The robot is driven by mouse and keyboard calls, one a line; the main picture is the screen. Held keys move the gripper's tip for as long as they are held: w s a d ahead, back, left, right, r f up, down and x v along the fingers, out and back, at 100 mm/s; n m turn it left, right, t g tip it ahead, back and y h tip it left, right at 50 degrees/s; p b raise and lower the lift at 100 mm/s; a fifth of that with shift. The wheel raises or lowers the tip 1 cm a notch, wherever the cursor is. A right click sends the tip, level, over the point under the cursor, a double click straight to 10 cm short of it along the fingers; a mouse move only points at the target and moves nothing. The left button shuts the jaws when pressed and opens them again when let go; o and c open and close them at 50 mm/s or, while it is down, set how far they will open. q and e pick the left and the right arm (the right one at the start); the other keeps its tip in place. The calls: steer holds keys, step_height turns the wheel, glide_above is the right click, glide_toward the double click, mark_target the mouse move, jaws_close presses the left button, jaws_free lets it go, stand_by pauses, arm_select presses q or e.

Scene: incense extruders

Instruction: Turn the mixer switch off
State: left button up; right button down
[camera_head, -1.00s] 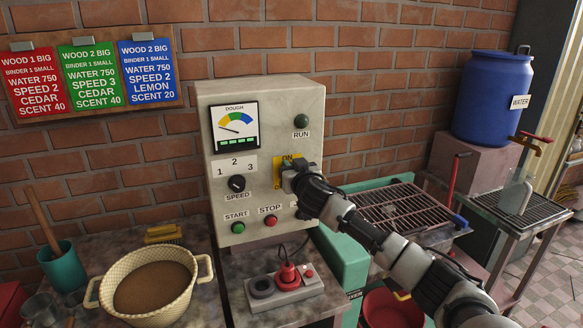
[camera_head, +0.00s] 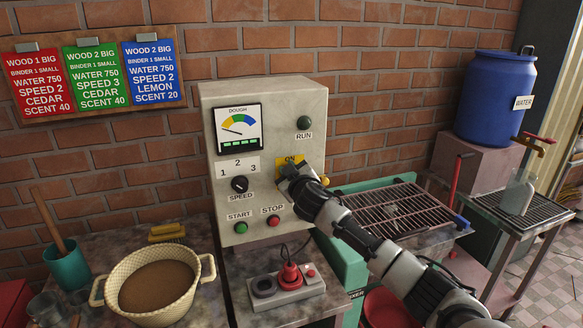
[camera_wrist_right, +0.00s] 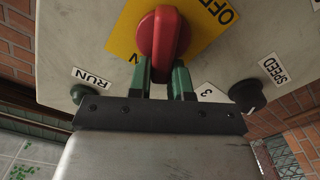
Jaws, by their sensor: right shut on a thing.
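The mixer switch is a red rotary knob (camera_wrist_right: 163,35) on a yellow plate (camera_wrist_right: 124,32) marked ON and OFF. The plate also shows in the head view (camera_head: 290,160), on the front of the grey control box (camera_head: 262,98); there my gripper hides the knob. My right gripper (camera_wrist_right: 164,80) is shut on the knob, its two green fingers either side of the knob's lower end in the wrist view. That view is turned over, with OFF upper right and ON at lower left, partly hidden. My left gripper is not in view.
The box bears a RUN lamp (camera_head: 304,122), speed dial (camera_head: 240,184), green start button (camera_head: 242,227) and red stop button (camera_head: 273,221). A basin of brown dough (camera_head: 157,287) stands at left. A wire rack (camera_head: 391,211) lies right of the box, near my arm.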

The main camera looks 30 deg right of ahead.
steer(key=shift+w+a+f+n+p, duration=0.15)
steer(key=shift+f+n+p, duration=0.25)
steer(key=shift+n, duration=1.55)
steer(key=shift+a+f+n+p, duration=0.3)
steer(key=shift+f+n+p, duration=0.1)
steer(key=shift+n, duration=1.5)
steer(key=shift+w+a+f+n+p, duration=0.1)
steer(key=shift+a+f+n+p, duration=0.2)
steer(key=shift+n, duration=1.65)
steer(key=shift+d+f, duration=0.1)
steer(key=shift+f, duration=0.05)
steer(key=c, duration=1)
jaws_free()
steer(key=shift+c, duration=0.2)
steer(key=shift+s, duration=0.1)
steer(key=b+v, duration=0.2)
steer(key=v, duration=0.8)
steer(key=shift+s, duration=0.3)
